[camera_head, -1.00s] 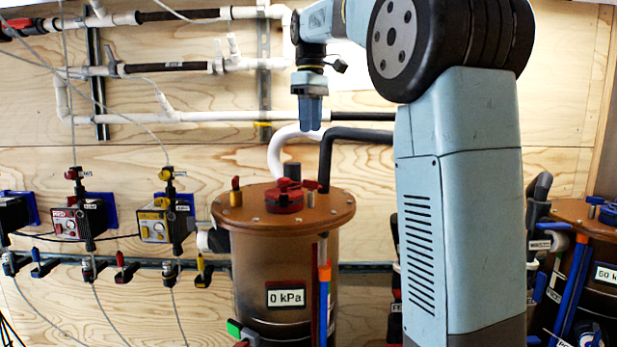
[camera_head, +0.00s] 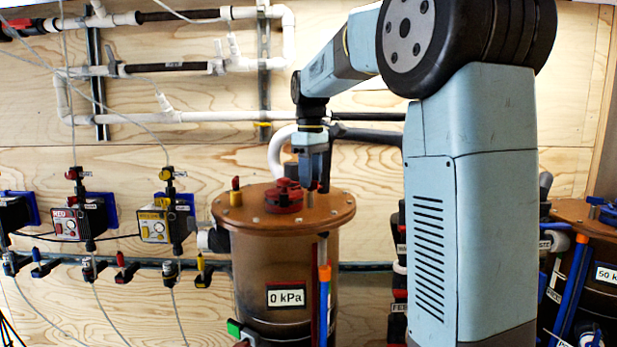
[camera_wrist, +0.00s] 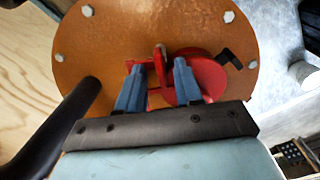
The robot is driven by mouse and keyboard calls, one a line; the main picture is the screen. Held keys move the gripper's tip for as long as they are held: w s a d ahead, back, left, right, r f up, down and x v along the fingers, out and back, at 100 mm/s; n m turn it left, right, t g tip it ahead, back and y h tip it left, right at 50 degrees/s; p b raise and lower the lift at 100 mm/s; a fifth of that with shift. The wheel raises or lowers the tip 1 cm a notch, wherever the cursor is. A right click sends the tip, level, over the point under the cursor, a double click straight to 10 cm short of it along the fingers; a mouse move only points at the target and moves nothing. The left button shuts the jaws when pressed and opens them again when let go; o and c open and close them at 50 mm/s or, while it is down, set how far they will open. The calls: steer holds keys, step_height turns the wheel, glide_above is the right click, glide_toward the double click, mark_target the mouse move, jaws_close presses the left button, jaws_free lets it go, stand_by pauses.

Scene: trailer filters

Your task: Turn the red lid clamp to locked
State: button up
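The red lid clamp (camera_head: 284,198) sits on top of the copper-brown round lid (camera_head: 250,215) of the tank marked 0 kPa. In the wrist view, the red clamp (camera_wrist: 208,76) has a round body, an upright fin and a black tab at its right. My gripper (camera_head: 314,187) points down just above the lid, beside the clamp's right side in the head view. In the wrist view, my gripper (camera_wrist: 158,66) is open, its two blue fingers apart with the red fin showing between and beyond their tips. I cannot tell if a finger touches the clamp.
A small red-and-yellow valve (camera_head: 236,192) stands at the lid's left. A dark pipe (camera_head: 365,136) runs behind my gripper, and a dark hose (camera_wrist: 55,130) passes close at left in the wrist view. A second tank (camera_head: 590,214) stands at the far right.

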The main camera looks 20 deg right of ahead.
steer(key=shift+f, duration=0.2)
jaws_close()
steer(key=shift+r, duration=0.1)
stand_by(1.3)
